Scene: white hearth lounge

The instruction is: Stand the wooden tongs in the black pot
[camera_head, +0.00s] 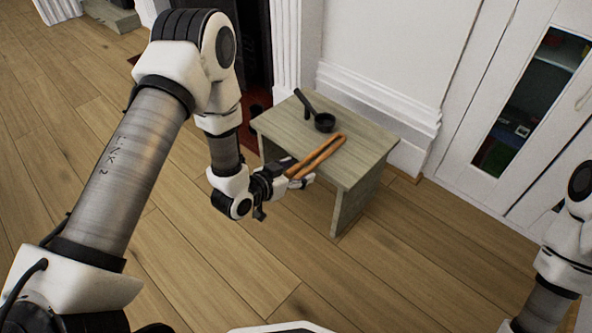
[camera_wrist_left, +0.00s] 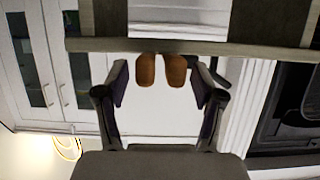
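The wooden tongs (camera_head: 322,154) lie on a small wooden table, with one end by its front edge. In the left wrist view their two brown ends (camera_wrist_left: 161,70) show between my fingers. My left gripper (camera_head: 297,175) is at the table's front edge, around that end. Its fingers (camera_wrist_left: 160,85) look open, with small gaps beside the tongs. My right gripper is out of view; only part of my right arm shows at the right edge.
The small table (camera_head: 372,158) stands against the white wall, its front edge (camera_wrist_left: 230,48) also in the left wrist view. A white cabinet (camera_head: 480,150) with glass doors is at the right. The wooden floor (camera_head: 410,260) in front is clear.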

